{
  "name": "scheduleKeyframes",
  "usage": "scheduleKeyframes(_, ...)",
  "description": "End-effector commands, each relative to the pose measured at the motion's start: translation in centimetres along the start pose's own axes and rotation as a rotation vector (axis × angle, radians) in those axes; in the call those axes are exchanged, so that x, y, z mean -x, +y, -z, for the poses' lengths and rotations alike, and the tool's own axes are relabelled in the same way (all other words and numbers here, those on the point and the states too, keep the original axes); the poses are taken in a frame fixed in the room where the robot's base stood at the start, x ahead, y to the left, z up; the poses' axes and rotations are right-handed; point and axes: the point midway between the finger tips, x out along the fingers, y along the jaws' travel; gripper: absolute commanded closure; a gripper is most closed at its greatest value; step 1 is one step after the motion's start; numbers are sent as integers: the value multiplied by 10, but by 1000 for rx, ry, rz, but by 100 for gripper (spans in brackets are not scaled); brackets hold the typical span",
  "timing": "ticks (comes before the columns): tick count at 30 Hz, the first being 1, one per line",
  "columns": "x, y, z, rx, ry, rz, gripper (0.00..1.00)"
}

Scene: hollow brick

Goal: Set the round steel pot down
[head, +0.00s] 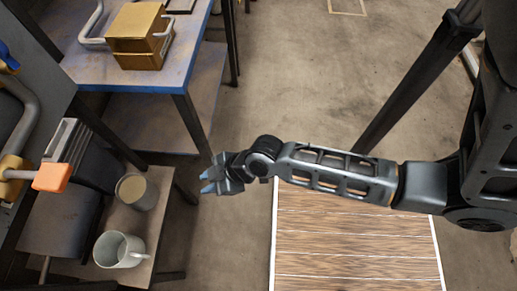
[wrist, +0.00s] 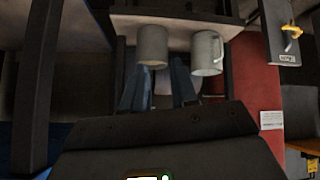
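The round steel pot, seen as a grey cylinder with a tan top (head: 136,192), stands upright on a low wooden bench. In the wrist view the pot (wrist: 152,45) is just beyond my fingertips. My gripper (head: 208,181) has blue fingertips and is to the right of the pot, apart from it in the head view. In the wrist view my gripper (wrist: 157,70) has its two fingers spread, with no object held between them.
A pale mug with a handle (head: 119,251) stands on the bench (head: 165,185) near the pot. An orange-tipped lever (head: 52,177) is at left. Open floor (head: 290,90) lies behind.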

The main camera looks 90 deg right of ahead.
Motion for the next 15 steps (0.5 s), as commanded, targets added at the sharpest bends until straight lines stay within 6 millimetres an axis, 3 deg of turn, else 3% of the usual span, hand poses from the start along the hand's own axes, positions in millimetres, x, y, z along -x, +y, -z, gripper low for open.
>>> scheduleKeyframes(2,34,-10,-7,-32,31,-55,72)
scheduleKeyframes(6,97,-18,-1,-93,128,-139,72)
scheduleKeyframes(15,231,-30,52,-202,405,-180,72)
